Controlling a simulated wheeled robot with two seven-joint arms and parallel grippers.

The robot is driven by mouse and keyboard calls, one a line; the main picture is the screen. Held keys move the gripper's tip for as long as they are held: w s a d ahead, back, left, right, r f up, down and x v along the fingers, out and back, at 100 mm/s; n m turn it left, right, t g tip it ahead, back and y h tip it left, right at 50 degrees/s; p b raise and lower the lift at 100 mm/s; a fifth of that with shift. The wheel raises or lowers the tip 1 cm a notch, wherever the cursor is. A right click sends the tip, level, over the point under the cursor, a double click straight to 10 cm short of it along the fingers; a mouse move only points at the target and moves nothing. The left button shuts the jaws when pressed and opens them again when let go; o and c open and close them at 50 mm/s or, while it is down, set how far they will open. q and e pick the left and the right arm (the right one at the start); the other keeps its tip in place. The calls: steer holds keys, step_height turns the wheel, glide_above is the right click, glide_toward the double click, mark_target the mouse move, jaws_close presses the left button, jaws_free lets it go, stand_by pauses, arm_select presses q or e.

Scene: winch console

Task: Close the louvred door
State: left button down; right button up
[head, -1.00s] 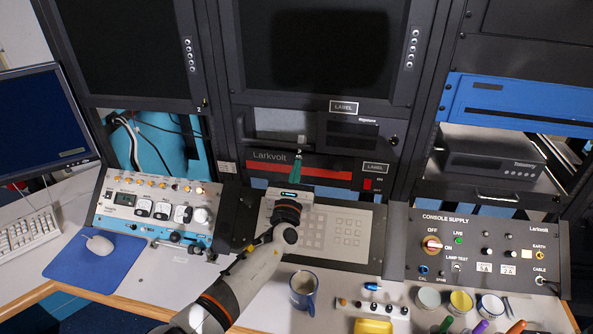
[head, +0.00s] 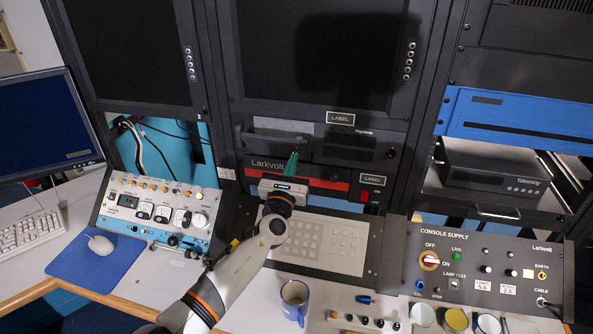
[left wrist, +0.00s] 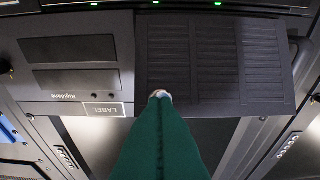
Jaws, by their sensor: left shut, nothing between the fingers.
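The louvred door (head: 270,147) is a dark panel in the middle rack, under the large screen. It stands partly open, its upper edge leaning out, with a pale gap (head: 283,126) above it. The left wrist view, which is upside down, shows its slatted outer face (left wrist: 215,62). My left gripper (head: 293,157) has green fingers, shut and empty, at the door's outer face near its right end. In the left wrist view the fingertips (left wrist: 160,95) overlap the door near its upper edge; contact looks likely, but I cannot be sure. My right gripper is not in view.
Right of the door is a dark panel (head: 350,146) with a label plate above it. Below are a red strip (head: 325,185) and a keypad panel (head: 320,240). A blue mug (head: 295,297) stands on the desk near my left arm. The console supply box (head: 490,265) is at the right.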

mark_target(296, 141)
arm_select(q)
steer(key=shift+w+r, duration=0.5)
steer(key=shift+r, duration=0.25)
steer(key=shift+w+d+r+b, duration=0.25)
steer(key=shift+w+r+b, duration=0.4)
steer(key=shift+w+r, duration=0.15)
steer(key=shift+w+d+r+b, duration=0.25)
steer(key=shift+w+r+b, duration=0.4)
steer(key=shift+w, duration=0.15)
steer(key=shift+w+d+r+b, duration=0.2)
steer(key=shift+w+r+b, duration=0.15)
steer(key=shift+w, duration=0.3)
steer(key=shift+w+r, duration=0.1)
steer(key=shift+w, duration=0.05)
steer(key=shift+s+a+f+p, duration=0.2)
steer(key=shift+s+p, duration=0.2)
steer(key=shift+s, duration=0.15)
steer(key=p+v, duration=0.2)
steer(key=v, duration=0.8)
steer(key=shift+s, duration=0.35)
